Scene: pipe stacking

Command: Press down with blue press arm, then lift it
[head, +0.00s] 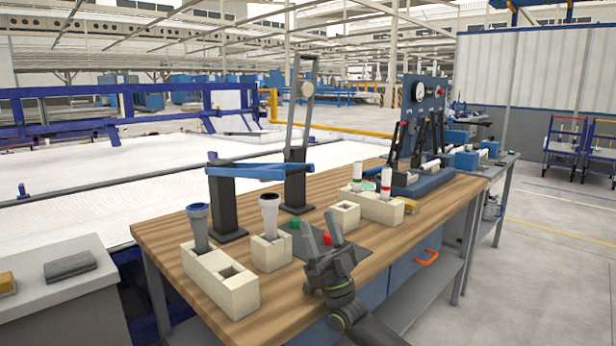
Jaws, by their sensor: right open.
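The blue press arm (262,170) lies nearly level, running from a short black post (224,205) on the left to a tall black upright (296,180) on the right. My left gripper is out of view.
On the wooden table (385,245) stand beige blocks (220,280) with sockets, one holding a blue-topped pipe (198,225), another a dark-topped white pipe (270,215). Green and red buttons (328,238) sit near my gripper. A gauge panel (425,95) stands at the back right.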

